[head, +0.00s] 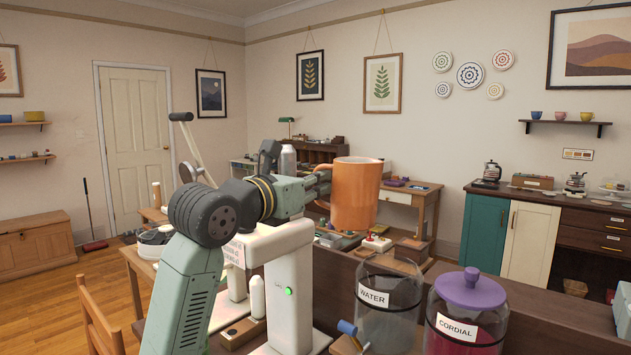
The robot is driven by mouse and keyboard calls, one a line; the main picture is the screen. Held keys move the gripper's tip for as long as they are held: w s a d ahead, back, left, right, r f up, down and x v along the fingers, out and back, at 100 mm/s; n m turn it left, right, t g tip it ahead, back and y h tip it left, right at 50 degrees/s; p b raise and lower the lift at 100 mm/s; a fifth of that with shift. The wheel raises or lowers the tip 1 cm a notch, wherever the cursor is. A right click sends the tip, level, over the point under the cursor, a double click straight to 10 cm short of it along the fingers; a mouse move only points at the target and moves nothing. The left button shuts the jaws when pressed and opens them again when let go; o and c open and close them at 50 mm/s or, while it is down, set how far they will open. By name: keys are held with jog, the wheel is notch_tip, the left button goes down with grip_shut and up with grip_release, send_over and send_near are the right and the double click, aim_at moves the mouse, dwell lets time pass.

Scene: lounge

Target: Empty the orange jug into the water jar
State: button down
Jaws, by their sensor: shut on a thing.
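The orange jug (356,196) is held in the air, roughly upright, left of and above the jars. My gripper (322,187) is shut on it from its left side; the fingers are partly hidden at the jug's near wall.
The cordial jar (465,318), with a purple lid and dark pink contents, stands close to the right of the water jar. A blue-handled tool (348,328) is at the water jar's left front. A white machine (287,270) with a green light stands left, behind my arm.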

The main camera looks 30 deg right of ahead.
jog(key=shift+f, duration=0.25)
jog(key=shift+f+b, duration=0.6)
jog(key=shift+f, duration=0.1)
jog(key=shift+f, duration=0.35)
